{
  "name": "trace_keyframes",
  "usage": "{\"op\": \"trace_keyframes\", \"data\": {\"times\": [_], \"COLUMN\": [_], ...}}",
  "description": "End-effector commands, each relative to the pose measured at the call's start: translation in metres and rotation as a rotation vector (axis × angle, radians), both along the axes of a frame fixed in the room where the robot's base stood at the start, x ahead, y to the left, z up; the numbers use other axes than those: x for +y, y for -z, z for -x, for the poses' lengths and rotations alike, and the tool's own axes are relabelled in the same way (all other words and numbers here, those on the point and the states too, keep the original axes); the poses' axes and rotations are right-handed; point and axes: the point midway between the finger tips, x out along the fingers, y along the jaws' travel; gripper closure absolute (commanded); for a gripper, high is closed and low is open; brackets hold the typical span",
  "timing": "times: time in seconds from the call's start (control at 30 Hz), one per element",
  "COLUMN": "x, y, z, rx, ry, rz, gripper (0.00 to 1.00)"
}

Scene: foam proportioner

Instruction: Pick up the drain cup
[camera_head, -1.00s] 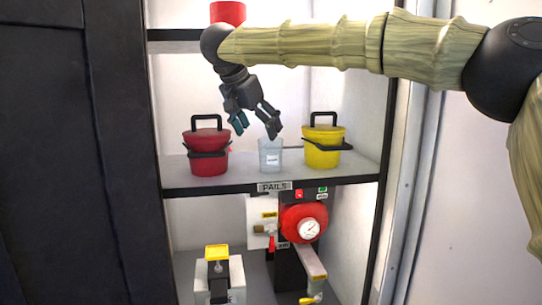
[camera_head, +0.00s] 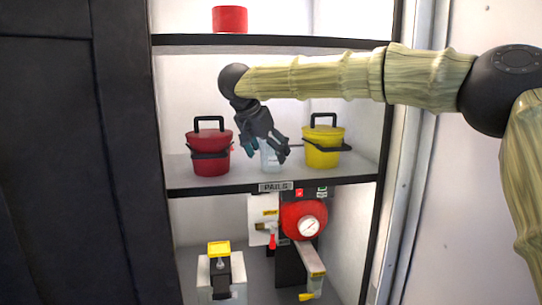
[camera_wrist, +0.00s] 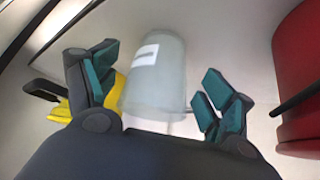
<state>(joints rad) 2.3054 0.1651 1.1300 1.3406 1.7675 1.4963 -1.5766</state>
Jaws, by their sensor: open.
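The drain cup (camera_head: 269,160) is a translucent, pale cup with a white label, standing on the shelf between two pails. My gripper (camera_head: 266,155) is low at the cup and partly covers it in the head view. In the wrist view the cup (camera_wrist: 155,80) lies between the open fingers of my gripper (camera_wrist: 160,95), nearer the left finger. The teal finger pads stand apart on either side of it, with a clear gap on the right. I cannot tell whether the left pad touches the cup.
A red pail (camera_head: 210,150) stands left of the cup and a yellow pail (camera_head: 323,147) close on its right. The pails' shelf (camera_head: 340,172) has a dark front edge. An upper shelf (camera_head: 300,41) is above my arm. A red gauge unit (camera_head: 303,220) sits below.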

Motion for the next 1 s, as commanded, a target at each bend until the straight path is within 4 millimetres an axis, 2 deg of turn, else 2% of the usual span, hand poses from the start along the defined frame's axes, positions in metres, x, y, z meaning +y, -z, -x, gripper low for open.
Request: {"op": "trace_keyframes", "data": {"times": [0.2,0.4,0.47,0.67,0.7,1.0], "x": [-0.007,-0.007,-0.007,-0.007,-0.007,-0.007], "y": [0.017,0.018,0.018,0.018,0.018,0.017], "z": [-0.010,-0.010,-0.010,-0.010,-0.010,-0.010], "rx": [-0.001,-0.001,-0.001,-0.001,-0.001,-0.001], "ry": [0.002,0.002,0.002,0.002,0.002,0.002], "rz": [-0.001,-0.001,-0.001,-0.001,-0.001,0.000], "gripper": [0.18,0.18,0.27,0.63,0.66,0.67]}}
